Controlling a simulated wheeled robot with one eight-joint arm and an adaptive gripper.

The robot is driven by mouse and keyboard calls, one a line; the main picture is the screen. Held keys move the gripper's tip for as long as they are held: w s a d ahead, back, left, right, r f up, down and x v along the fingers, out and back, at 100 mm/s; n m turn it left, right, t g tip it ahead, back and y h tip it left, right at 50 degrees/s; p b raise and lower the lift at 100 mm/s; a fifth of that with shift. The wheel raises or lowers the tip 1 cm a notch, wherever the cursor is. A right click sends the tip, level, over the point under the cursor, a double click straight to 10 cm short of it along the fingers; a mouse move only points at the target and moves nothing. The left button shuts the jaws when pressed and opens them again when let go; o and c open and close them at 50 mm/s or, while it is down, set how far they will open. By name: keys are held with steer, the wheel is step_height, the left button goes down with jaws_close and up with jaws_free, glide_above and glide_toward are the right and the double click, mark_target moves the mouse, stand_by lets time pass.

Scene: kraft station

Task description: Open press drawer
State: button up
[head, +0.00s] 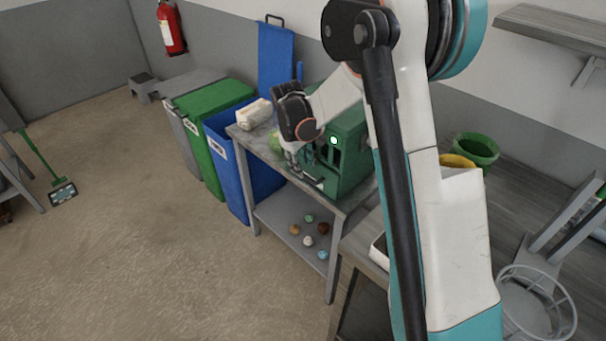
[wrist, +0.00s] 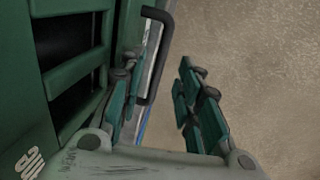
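The green press (head: 349,150) stands on the grey table and has a small lit round lamp on its front. Its front, with dark slots, also fills the left of the wrist view (wrist: 60,65). A dark bar handle (wrist: 160,55) stands out from the press side in the wrist view. My gripper (head: 293,163) is low in front of the press. In the wrist view my gripper (wrist: 165,75) is open, with the handle between its two fingers. The left finger is close to the press, the right one over the floor. Contact with the handle cannot be told. How far the drawer is out is unclear.
A white package (head: 254,113) lies at the table's far end. Blue (head: 231,165) and green (head: 204,115) bins stand beyond the table. Several small balls lie on its lower shelf (head: 283,217). A green bucket (head: 478,150) stands on the right worktop. The floor (head: 180,270) in front is clear.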

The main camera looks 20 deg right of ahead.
steer(key=shift+w+d+f+b, duration=0.1)
steer(key=shift+d+f+b, duration=0.1)
steer(key=shift+f, duration=0.7)
steer(key=shift+w+d+f+b, duration=0.1)
steer(key=shift+f+b, duration=0.1)
steer(key=shift+f, duration=0.7)
jaws_close()
